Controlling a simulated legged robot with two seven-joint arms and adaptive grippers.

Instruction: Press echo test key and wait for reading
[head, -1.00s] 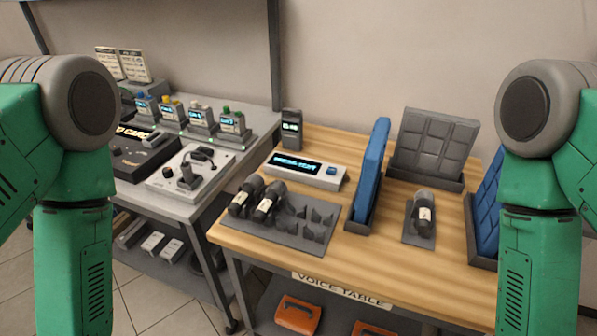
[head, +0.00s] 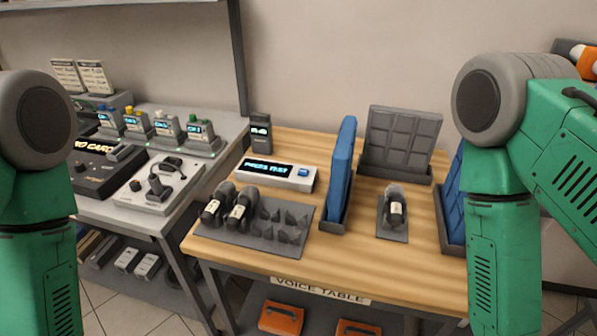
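The echo test unit (head: 276,176) is a pale flat box with a lit cyan display (head: 265,169) whose text seems to end in "TEST". Its blue key (head: 303,172) sits at the right end of the top face. The unit stands on the wooden voice table (head: 400,262), behind a tray of microphones. A dark handheld meter (head: 261,133) with a small lit screen stands upright behind it; its reading is too small to read. Both my green arms hang at the picture's sides, and neither gripper is in view.
A grey tray (head: 290,235) holds two microphones (head: 238,208) at the table's front left. A blue panel (head: 342,170) stands right of the unit. A grey tiled panel (head: 402,140) and a single microphone (head: 396,210) are farther right. A grey bench (head: 150,215) with devices adjoins on the left.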

